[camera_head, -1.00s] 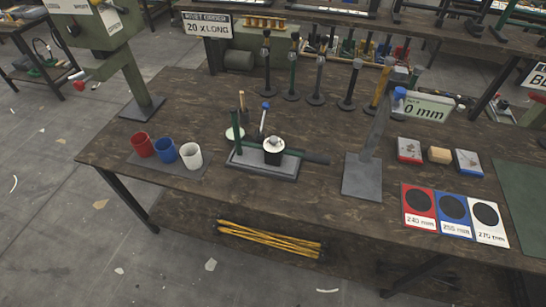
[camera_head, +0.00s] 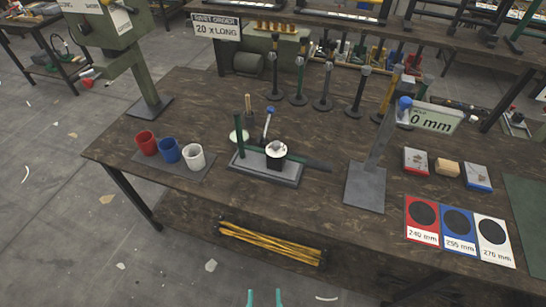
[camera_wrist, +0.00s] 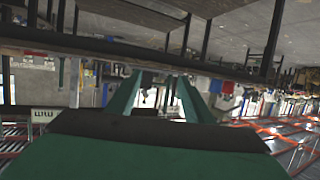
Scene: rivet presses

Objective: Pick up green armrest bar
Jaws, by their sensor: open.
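A dark green bar (camera_head: 312,164) also lies on the press fixture at mid-bench. I cannot tell for sure which one is the armrest bar. My gripper (camera_head: 264,298) shows only as two teal fingertips at the bottom edge of the head view, apart and well in front of the bench. In the wrist view my gripper (camera_wrist: 160,88) is open, with nothing between its green fingers.
The bench (camera_head: 225,98) also carries red, blue and white cups (camera_head: 170,152), a grey stand (camera_head: 366,187) with a sign, small boxes (camera_head: 446,167) and coloured size cards (camera_head: 458,222). Yellow bars (camera_head: 270,243) lie below the bench. The floor in front is mostly clear.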

